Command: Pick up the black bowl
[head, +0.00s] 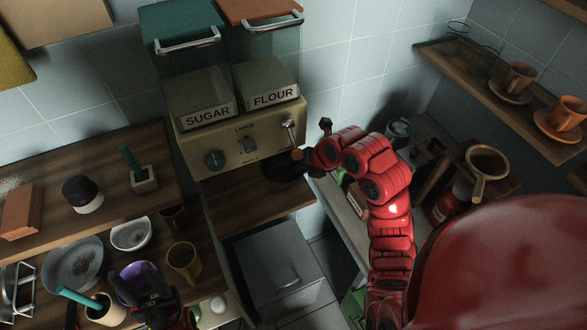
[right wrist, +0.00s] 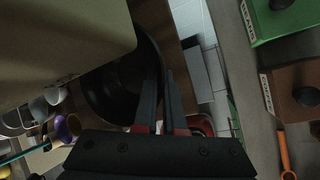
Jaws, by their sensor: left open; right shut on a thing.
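The black bowl (head: 281,172) is below the front of the sugar and flour dispenser, partly hidden by my right gripper and the dispenser. It also shows in the right wrist view (right wrist: 112,92) as a wide dark round shape. My right gripper (head: 300,160) is at its right side. In the right wrist view the two fingers (right wrist: 163,90) are shut on the bowl's rim. Whether the bowl touches the wood beneath it I cannot tell. My left gripper (head: 149,283) is open and empty at the lower left, near a purple bowl (head: 139,275).
The dispenser (head: 243,142) stands over the bowl. A wooden shelf (head: 150,185) at left holds a black-and-white jar (head: 83,194). A yellow mug (head: 183,261), a white bowl (head: 131,234) and a plate (head: 73,264) stand lower left. A grey bin (head: 278,262) is below.

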